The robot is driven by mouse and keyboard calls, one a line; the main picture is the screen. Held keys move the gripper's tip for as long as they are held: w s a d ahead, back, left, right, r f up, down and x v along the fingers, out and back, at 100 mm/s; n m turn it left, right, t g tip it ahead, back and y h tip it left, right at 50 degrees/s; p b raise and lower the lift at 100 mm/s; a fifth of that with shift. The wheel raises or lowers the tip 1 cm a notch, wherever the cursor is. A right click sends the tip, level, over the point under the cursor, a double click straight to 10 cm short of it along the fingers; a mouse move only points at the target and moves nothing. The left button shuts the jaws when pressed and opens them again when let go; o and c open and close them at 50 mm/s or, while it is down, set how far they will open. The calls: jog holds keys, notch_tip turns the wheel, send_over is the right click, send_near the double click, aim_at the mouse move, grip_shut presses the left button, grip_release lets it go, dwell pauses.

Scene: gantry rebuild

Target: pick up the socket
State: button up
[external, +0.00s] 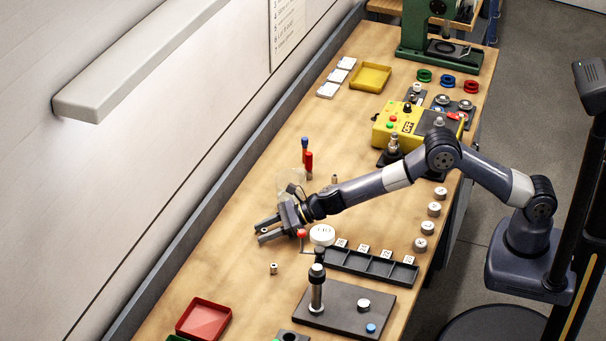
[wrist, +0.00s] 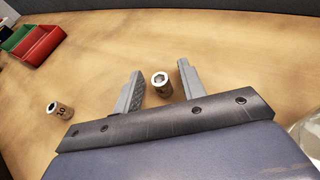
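A small metal socket (wrist: 162,84) with a dark hole in its top stands between the two fingers of my gripper (wrist: 157,82) in the wrist view. A gap shows on each side of it, so the fingers do not appear to touch it. A second socket (wrist: 60,109), marked 10, stands to the left of the fingers in the wrist view. It seems to be the small socket (external: 273,268) near my gripper in the external view.
A black compartment tray (external: 345,262) with number labels and a dark plate with a post (external: 345,305) lie to the right. A red tray (external: 205,318) lies in front. The bench left of my gripper is clear up to the wall.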

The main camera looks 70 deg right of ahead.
jog(key=shift+w+a+f, duration=0.1)
jog(key=shift+w, duration=0.05)
jog(key=shift+c, duration=0.6)
grip_shut()
